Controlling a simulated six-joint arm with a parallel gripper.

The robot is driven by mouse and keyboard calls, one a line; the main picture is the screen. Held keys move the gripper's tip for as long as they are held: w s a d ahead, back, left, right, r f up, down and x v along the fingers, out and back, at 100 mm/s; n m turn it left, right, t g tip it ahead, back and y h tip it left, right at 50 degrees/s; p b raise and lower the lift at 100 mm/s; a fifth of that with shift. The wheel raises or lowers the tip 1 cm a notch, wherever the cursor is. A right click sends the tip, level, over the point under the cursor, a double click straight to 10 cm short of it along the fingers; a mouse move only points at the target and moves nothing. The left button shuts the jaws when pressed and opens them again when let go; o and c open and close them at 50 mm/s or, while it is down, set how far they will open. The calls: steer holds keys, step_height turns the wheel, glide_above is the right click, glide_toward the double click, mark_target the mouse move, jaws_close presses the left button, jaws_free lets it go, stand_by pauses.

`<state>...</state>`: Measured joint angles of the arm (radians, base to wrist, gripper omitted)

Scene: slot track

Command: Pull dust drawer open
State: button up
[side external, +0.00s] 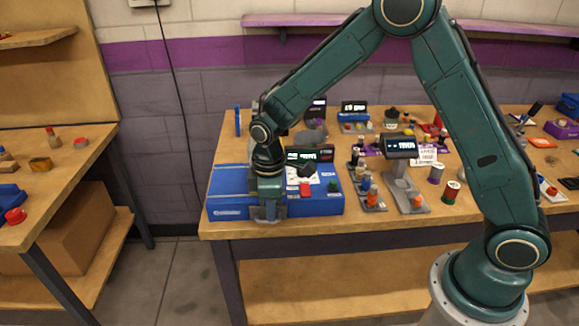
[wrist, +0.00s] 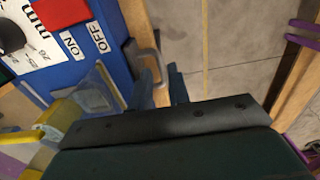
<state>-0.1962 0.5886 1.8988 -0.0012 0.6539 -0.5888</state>
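The blue machine box (side external: 225,197) stands at the left front corner of the wooden table, with a red button (side external: 305,189) and a white label on top. In the wrist view the blue box (wrist: 88,62) shows ON and OFF labels. A grey bent handle (wrist: 156,60) sticks out from the box's edge, and I cannot tell if the dust drawer behind it is open. My gripper (side external: 268,212) points down at the box's front face. In the wrist view its fingers are close beside the handle, partly hidden by the dark gripper body. Whether they grip it is unclear.
Right of the box are a bottle rack (side external: 366,190) and a grey stand with a display (side external: 400,147). A yellow part (wrist: 55,125) shows left in the wrist view. The floor (side external: 185,275) in front of and left of the table is clear.

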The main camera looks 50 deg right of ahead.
steer(key=shift+f, duration=1.05)
steer(key=shift+c, duration=0.2)
jaws_close()
steer(key=s+a, duration=0.7)
steer(key=shift+s+a, duration=0.15)
steer(key=shift+a, duration=0.15)
steer(key=shift+o, duration=0.2)
jaws_free()
